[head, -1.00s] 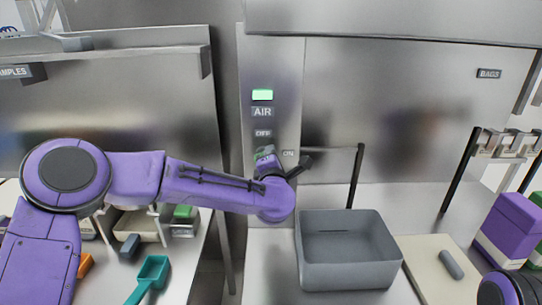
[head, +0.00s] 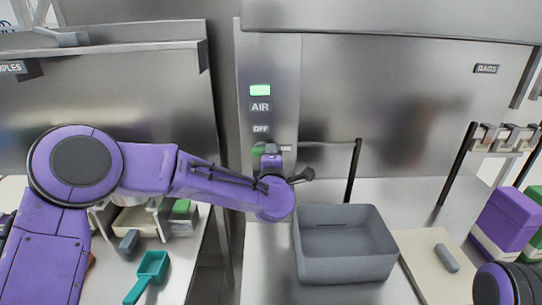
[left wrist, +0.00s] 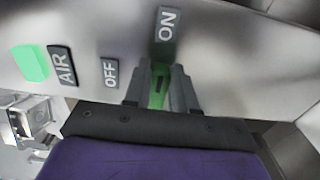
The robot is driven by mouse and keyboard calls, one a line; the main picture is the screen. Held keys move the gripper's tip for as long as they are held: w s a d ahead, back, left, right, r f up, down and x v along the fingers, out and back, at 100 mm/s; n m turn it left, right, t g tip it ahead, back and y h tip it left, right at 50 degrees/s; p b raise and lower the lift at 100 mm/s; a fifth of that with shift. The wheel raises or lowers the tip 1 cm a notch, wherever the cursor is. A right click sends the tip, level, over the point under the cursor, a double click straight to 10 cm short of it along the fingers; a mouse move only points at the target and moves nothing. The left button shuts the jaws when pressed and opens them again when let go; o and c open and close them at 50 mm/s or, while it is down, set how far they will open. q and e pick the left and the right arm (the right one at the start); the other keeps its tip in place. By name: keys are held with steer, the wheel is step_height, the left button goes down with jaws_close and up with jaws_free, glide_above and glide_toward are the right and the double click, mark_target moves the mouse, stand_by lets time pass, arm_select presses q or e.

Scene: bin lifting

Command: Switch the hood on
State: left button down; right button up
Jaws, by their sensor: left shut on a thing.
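The hood's control panel (head: 275,75) is a steel upright with a bright green lamp (head: 260,90) above the labels AIR, OFF and ON. The lamp also shows in the left wrist view (left wrist: 30,63). My left gripper (head: 267,150) is at the panel, just below the OFF label (head: 260,129) and partly over the ON label. In the left wrist view, its fingers are shut on the green switch handle (left wrist: 158,92), between the OFF label (left wrist: 110,72) and the ON label (left wrist: 167,24). The fingers hide part of the switch. My right gripper is out of view.
A grey open bin (head: 346,269) stands on the steel worktop right of my left gripper. A board (head: 431,265) with a grey cylinder (head: 447,258) lies beside it. A purple box (head: 508,219) is at far right. A teal scoop (head: 151,272) lies on the left bench.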

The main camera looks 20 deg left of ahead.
arm_select(q)
steer(key=shift+f, duration=0.15)
steer(key=c, duration=0.9)
jaws_free()
steer(key=b+v, duration=0.3)
steer(key=v, duration=0.7)
steer(key=shift+s+d, duration=0.15)
steer(key=shift+s, duration=0.1)
